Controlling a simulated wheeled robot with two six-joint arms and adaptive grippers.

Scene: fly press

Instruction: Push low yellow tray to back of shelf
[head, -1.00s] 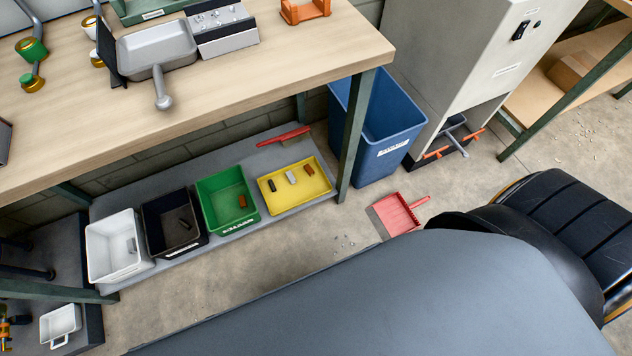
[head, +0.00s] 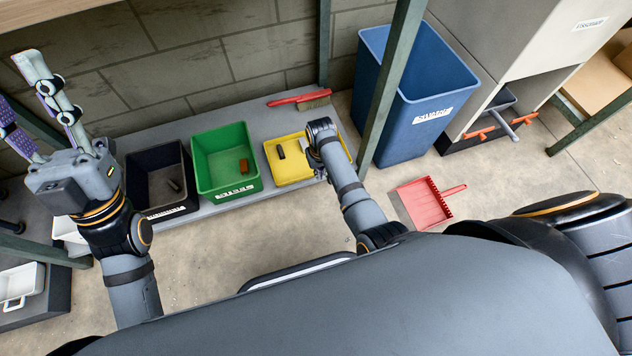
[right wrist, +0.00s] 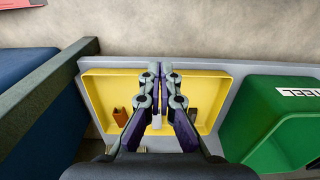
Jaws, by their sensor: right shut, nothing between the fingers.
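The low yellow tray (head: 274,172) sits on the grey low shelf, right of the green bin, with small blocks in it. My right gripper (right wrist: 160,68) is shut and empty over the tray in the right wrist view, its tips near the tray wall on the floor side. I cannot tell whether they touch it. In the head view, my right wrist covers the tray's right part and hides the fingertips. The tray also shows in the wrist view (right wrist: 97,95). My left gripper (head: 35,105) is raised at the left, fingers spread and empty, away from the tray.
The green bin (head: 222,140) and black bin (head: 150,205) stand left of the tray. A red brush (head: 298,98) lies behind it by the block wall. A green table leg (head: 393,80) and blue bin (head: 430,110) stand right. A red dustpan (head: 422,203) lies on the floor.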

